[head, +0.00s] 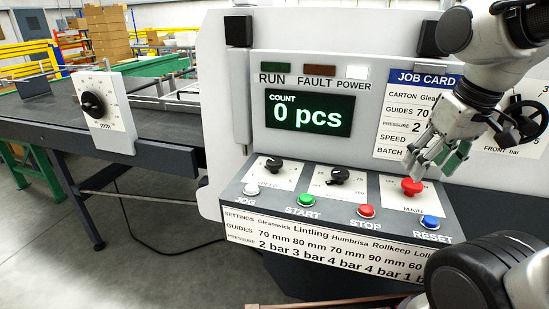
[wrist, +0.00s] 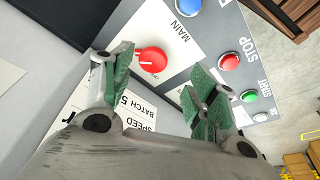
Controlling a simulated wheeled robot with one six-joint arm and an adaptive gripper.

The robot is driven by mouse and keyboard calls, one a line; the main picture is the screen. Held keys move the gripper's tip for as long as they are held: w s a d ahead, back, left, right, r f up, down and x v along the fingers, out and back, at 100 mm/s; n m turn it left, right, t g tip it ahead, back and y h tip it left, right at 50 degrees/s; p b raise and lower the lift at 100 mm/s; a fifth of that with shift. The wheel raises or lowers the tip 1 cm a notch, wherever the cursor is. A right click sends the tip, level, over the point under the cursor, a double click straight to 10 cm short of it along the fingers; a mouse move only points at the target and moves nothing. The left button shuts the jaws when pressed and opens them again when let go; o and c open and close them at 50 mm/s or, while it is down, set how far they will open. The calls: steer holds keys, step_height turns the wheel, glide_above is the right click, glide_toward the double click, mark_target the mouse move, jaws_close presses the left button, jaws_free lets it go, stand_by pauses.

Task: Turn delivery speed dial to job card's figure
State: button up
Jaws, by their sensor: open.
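The sloping control panel (head: 300,185) carries two black dials and a red main switch. The left dial (head: 273,165) has a label that seems to read SPEED; the middle dial (head: 338,176) has a label too small to read. The job card (head: 400,96) is on the upright face; my gripper hides its speed figure. In the wrist view the card (wrist: 130,112) shows SPEED and BATCH, partly covered. My gripper (head: 437,158) is open and empty, above and right of the red main switch (head: 411,187). The switch shows between the fingers in the wrist view (wrist: 152,60).
Jog, start (head: 306,200), stop (head: 365,211) and reset (head: 430,222) buttons line the panel's front edge. The count display (head: 308,115) reads 0 pcs and the power lamp (head: 357,72) is lit. Another dial marked mm (head: 92,104) stands at the left.

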steer(key=w+a+n+g, duration=0.25)
steer(key=w+a, duration=0.45)
steer(key=a, duration=0.4)
glide_toward(274, 161)
steer(key=shift+m+g, duration=0.25)
steer(key=shift+m, duration=0.1)
steer(key=s+d+f, duration=0.1)
steer(key=d, duration=0.1)
steer(key=d+f, duration=0.1)
steer(key=s+d+f, duration=0.1)
steer(key=d, duration=0.1)
steer(key=shift+s+d+f, duration=0.3)
steer(key=a, duration=0.1)
steer(key=w+a+m, duration=0.1)
steer(key=a, duration=0.1)
steer(key=shift+a+h, duration=0.3)
steer(key=shift+h, duration=0.1)
steer(key=w+a+r+m, duration=0.2)
steer(key=m, duration=0.1)
steer(key=shift+w+a+r, duration=0.15)
steer(key=shift+w+a, duration=0.1)
steer(key=shift+a, duration=0.1)
steer(key=shift+s+r+m, duration=0.1)
steer(key=shift+r+m, duration=0.15)
steer(key=shift+m, duration=0.45)
steer(key=shift+s+d+f+m, duration=0.1)
steer(key=shift+f+m, duration=0.1)
steer(key=shift+m, duration=0.3)
step_height(274, 161, down, 7)
steer(key=shift+f, duration=0.25)
